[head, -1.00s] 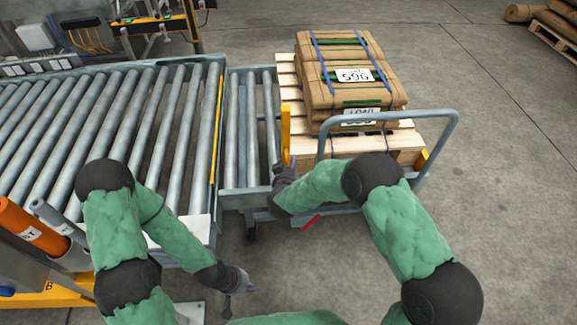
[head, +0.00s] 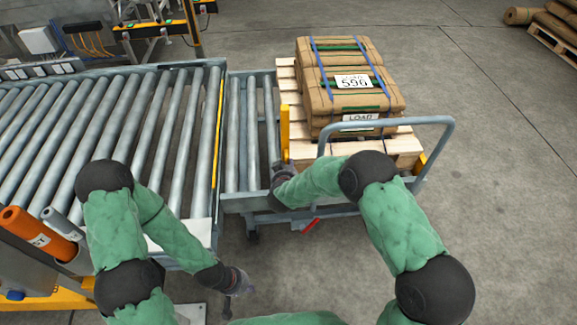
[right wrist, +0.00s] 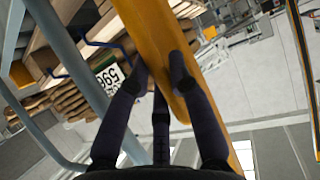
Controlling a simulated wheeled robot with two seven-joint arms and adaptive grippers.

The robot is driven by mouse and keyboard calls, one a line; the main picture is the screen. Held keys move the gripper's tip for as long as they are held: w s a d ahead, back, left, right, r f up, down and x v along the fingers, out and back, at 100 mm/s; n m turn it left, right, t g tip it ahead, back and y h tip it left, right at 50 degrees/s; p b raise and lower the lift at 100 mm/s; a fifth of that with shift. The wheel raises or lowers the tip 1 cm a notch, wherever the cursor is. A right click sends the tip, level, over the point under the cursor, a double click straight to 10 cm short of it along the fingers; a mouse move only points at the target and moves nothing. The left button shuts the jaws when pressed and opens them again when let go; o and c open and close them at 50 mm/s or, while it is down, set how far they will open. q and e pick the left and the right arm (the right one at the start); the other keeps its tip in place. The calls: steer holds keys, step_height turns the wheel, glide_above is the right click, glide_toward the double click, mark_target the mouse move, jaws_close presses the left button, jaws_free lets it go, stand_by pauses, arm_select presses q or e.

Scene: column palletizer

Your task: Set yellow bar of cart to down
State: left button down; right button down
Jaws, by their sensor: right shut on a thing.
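The yellow bar (head: 284,133) of the cart stands upright between the roller section and the loaded pallet. The cart (head: 440,155) has a grey tube handle at its right side. My right gripper (head: 280,170) is low at the bar's foot, partly hidden by my forearm. In the right wrist view the fingers (right wrist: 160,70) lie on both sides of the yellow bar (right wrist: 155,28) and are shut on it. My left gripper (head: 238,285) hangs low over the floor, away from the cart; its fingers are too small to read.
A wooden pallet (head: 405,148) with stacked brown sacks (head: 340,100) rests on the cart. The roller conveyor (head: 170,110) lies to the left. An orange roll (head: 35,232) is at the lower left.

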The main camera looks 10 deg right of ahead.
steer(key=w+g+p, duration=0.6)
steer(key=w+p, duration=0.4)
steer(key=p, duration=0.8)
steer(key=shift+w+n, duration=0.2)
steer(key=shift+n, duration=0.1)
steer(key=shift+w, duration=0.15)
steer(key=c, duration=1.1)
jaws_free()
steer(key=shift+f, duration=0.1)
steer(key=v, duration=1.2)
steer(key=shift+d, duration=0.15)
